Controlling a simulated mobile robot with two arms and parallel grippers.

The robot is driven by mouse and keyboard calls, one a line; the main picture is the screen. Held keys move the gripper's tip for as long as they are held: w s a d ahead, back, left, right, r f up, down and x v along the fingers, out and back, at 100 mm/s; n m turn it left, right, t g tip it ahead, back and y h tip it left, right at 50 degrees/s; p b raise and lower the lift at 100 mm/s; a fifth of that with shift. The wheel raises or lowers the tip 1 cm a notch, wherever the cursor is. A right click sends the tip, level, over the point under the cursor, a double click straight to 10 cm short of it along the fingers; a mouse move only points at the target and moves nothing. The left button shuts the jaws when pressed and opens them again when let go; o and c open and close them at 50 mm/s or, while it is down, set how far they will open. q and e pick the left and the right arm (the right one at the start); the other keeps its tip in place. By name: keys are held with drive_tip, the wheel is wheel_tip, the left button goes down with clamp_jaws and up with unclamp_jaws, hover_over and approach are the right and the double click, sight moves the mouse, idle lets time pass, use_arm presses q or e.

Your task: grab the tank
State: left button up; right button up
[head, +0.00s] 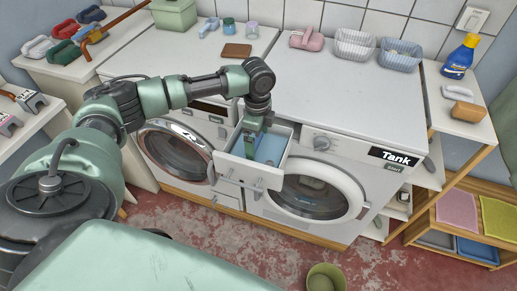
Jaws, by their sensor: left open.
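A white drawer (243,172) stands pulled out from the upper left front of the right-hand white machine (345,160). A pale blue piece (271,150) shows inside it; I cannot tell whether this is the tank or the drawer's lining. A black label reading "Tank" (396,157) is on the upper right of the same machine's front. My left gripper (251,150) points down into the drawer, at the left of the blue piece. It is open; its fingertips are partly hidden, and I cannot tell whether they touch anything. My right gripper is not in view.
A second front-loading machine (175,155) stands to the left. On the tops are a brown block (236,50), a pink iron-like object (307,39), wire baskets (400,55) and a blue bottle (460,57). A green bucket (325,277) stands on the red floor.

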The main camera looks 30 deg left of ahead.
use_arm(q)
drive_tip(key=shift+d, duration=0.1)
drive_tip(key=c, duration=1.5)
drive_tip(key=shift+w+r, duration=0.1)
drive_tip(key=shift+r, duration=0.05)
drive_tip(key=c, duration=0.3)
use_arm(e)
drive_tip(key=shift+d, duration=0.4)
use_arm(q)
drive_tip(key=shift+r, duration=0.15)
